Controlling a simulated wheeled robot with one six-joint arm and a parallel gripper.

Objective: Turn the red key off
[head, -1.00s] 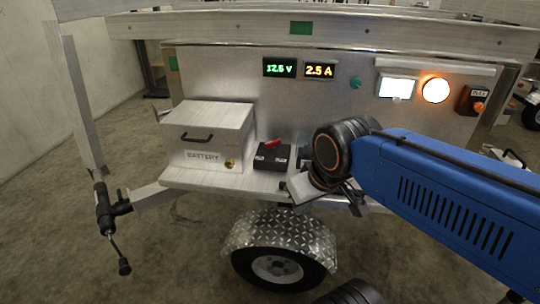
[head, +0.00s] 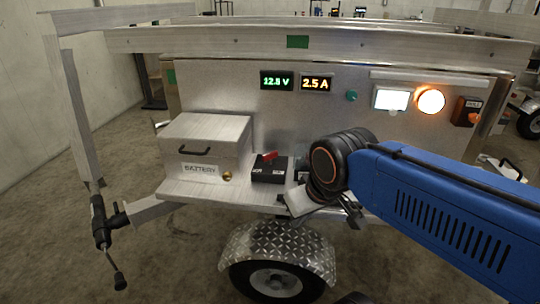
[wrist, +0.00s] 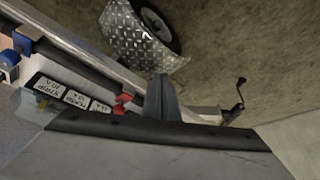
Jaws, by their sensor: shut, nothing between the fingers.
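The red key (head: 269,156) sits on top of a black switch box (head: 268,174) on the trailer's front ledge, right of the battery box. Its handle lies slanted across the box. My gripper (head: 356,214) is to the right of the switch box, low by the ledge edge and apart from the key. It is shut and empty. In the wrist view my gripper's fingers (wrist: 162,98) are together, beside a row of white labels. Small red parts (wrist: 122,103) show next to them; I cannot tell whether one is the key.
The battery box (head: 205,148) stands left of the switch box. Above are a voltage display (head: 277,81), a current display (head: 317,83), a green knob (head: 351,96) and a lit orange lamp (head: 431,101). A wheel fender (head: 275,240) lies below the ledge.

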